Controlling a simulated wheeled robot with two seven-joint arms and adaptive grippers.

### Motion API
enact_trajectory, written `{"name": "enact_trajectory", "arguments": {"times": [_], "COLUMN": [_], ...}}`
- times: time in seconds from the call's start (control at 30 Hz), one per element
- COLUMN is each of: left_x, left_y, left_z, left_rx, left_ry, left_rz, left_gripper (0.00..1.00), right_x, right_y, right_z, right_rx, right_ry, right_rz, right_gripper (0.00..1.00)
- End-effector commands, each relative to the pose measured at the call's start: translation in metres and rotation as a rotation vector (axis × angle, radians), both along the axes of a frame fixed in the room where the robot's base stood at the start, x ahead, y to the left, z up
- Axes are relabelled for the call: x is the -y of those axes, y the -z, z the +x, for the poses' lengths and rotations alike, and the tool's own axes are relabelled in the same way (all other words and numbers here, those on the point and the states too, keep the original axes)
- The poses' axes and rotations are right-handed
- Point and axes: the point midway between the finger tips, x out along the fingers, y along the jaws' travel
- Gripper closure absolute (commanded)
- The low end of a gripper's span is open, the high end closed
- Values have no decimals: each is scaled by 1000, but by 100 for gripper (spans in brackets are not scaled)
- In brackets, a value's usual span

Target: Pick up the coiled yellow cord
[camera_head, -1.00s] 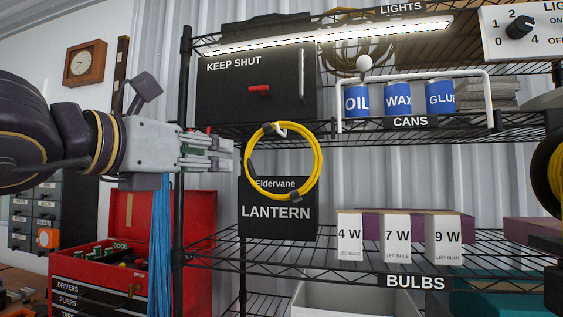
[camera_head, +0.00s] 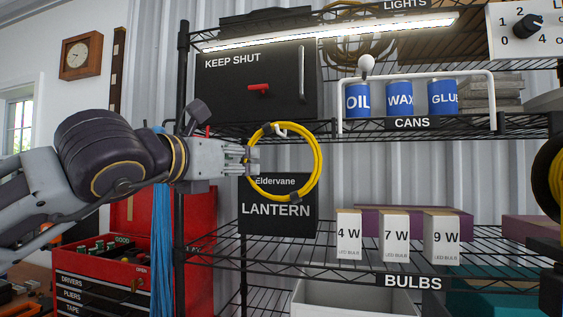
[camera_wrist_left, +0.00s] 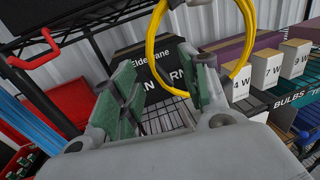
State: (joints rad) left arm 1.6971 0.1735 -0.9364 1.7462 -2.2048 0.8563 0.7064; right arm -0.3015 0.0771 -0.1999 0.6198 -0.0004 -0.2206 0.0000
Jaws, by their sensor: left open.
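The coiled yellow cord (camera_head: 318,165) hangs as an upright ring from a white hook (camera_head: 281,130), in front of the black lantern box (camera_head: 275,222). My left gripper (camera_head: 252,159) comes in from the left, with its fingertips at the ring's left side. In the left wrist view the gripper (camera_wrist_left: 163,88) is open, with green finger pads. There the cord's near strand (camera_wrist_left: 151,47) shows in the gap between the fingers, and part of the ring passes behind the right finger. I cannot tell whether a finger touches it. My right gripper is not in view.
A wire shelf carries labelled blue cans (camera_head: 399,97) above and white bulb boxes (camera_head: 396,237) below right. A dark "KEEP SHUT" cabinet (camera_head: 225,95) stands above the gripper. Blue strands (camera_head: 160,240) and a red toolbox (camera_head: 110,285) are below the arm.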

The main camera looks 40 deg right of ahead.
Motion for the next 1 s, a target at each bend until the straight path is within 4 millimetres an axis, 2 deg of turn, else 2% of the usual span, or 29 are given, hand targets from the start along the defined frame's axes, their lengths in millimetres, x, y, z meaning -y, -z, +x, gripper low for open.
{"name": "enact_trajectory", "arguments": {"times": [0.37, 0.77, 1.0], "left_x": [6, 30, 42], "left_y": [-2, -5, -4], "left_z": [5, 23, 29], "left_rx": [-1, -1, -1], "left_ry": [0, 0, 1], "left_rz": [0, 0, 0], "left_gripper": [55, 55, 55], "right_x": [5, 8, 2], "right_y": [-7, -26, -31], "right_z": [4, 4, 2], "right_rx": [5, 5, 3], "right_ry": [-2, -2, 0], "right_rz": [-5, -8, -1], "right_gripper": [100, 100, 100]}}
